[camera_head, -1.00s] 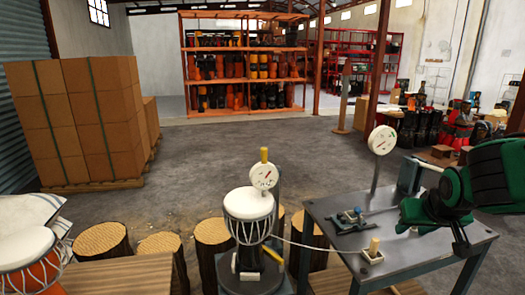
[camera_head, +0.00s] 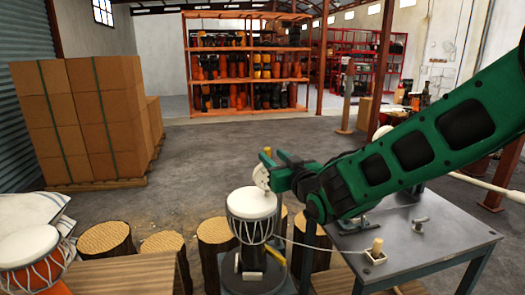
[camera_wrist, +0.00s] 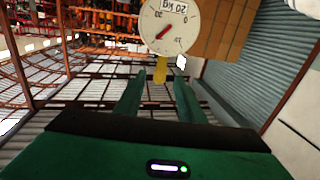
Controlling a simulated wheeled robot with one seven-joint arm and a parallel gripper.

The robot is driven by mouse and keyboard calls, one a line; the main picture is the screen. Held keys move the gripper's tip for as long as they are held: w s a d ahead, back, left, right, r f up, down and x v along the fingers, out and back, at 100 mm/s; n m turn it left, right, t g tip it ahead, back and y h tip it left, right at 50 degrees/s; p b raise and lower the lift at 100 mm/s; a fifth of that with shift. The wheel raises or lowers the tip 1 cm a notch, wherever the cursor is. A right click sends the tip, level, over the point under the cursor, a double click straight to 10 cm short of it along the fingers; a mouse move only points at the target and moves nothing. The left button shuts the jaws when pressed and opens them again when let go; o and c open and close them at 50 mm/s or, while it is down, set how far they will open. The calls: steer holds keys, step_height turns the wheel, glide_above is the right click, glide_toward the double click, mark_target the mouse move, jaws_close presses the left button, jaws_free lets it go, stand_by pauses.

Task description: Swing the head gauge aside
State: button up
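The head gauge (camera_head: 261,177) is a round white dial above the goblet drum (camera_head: 251,204), which stands upright on a dark stand and has a white head and rope lacing. In the wrist view the gauge dial (camera_wrist: 168,25) shows a red needle and "20 kg". A yellow handle (camera_wrist: 160,69) is attached to the dial and appears between my fingertips. My gripper (camera_head: 274,157) is at the gauge, its fingers open. In the wrist view my gripper (camera_wrist: 158,88) has a clear gap on both sides of the handle.
A grey metal table (camera_head: 440,236) stands at right under my arm, with a small white block with a peg (camera_head: 376,250) on it. Log stools (camera_head: 105,238) and another drum (camera_head: 30,260) are at left. Stacked cartons (camera_head: 80,120) stand behind; the middle floor is clear.

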steer(key=x, duration=0.8)
steer(key=shift+w+a, duration=0.15)
steer(key=shift+w, duration=0.05)
jaws_close()
